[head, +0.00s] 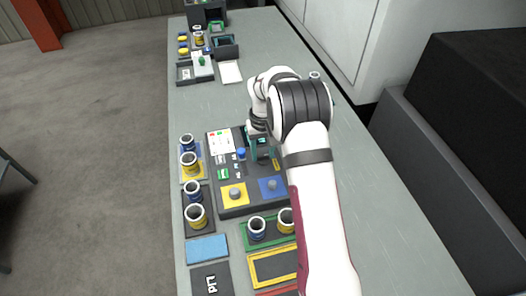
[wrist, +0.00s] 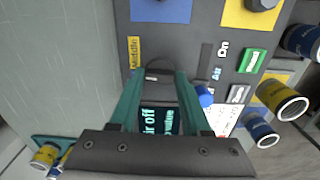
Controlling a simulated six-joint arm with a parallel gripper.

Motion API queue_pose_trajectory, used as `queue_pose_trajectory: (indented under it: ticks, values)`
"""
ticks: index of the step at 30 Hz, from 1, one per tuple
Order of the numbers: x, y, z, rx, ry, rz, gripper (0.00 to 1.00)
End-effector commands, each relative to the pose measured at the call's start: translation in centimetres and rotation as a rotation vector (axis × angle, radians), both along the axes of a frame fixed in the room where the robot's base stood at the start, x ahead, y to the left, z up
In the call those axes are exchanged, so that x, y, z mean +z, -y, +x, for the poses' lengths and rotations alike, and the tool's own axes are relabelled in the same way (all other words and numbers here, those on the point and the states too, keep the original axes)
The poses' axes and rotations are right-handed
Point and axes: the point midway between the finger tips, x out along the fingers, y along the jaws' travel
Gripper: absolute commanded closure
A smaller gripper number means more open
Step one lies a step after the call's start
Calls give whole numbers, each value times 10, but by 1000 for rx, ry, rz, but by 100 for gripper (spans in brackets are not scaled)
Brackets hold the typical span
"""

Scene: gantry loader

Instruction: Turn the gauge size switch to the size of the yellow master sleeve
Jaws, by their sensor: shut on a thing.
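My gripper (wrist: 160,76) has its two teal fingers closed around the small dark switch (wrist: 154,72) on the grey gauge panel (wrist: 195,25); a pale mark shows on it. Its setting is largely hidden between the fingers. In the head view my gripper (head: 262,152) is over the panel's upper right part, partly covered by my wrist. A yellow-banded sleeve (head: 190,168) stands upright on a yellow pad left of the panel; it also shows in the wrist view (wrist: 276,97). Its size marking is too small to read. A blue-banded sleeve (head: 187,145) stands behind it.
The panel carries a blue button (wrist: 205,95), a green switch (wrist: 254,60), a dark display (wrist: 165,122) reading "air off", and knobs on yellow (head: 235,194) and blue (head: 272,185) squares. More blue and yellow sleeves stand in trays nearby. The bench is clear right of my arm.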

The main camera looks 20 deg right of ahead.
Motion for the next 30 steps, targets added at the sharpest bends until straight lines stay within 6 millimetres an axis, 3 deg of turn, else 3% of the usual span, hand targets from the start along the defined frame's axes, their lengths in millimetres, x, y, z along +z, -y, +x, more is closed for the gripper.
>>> queue_pose_trajectory:
  ticks: [15, 30]
  values:
    - [1, 0, 1, -416, 2, 0, 100]
    - [1, 0, 1, -570, 3, 0, 100]
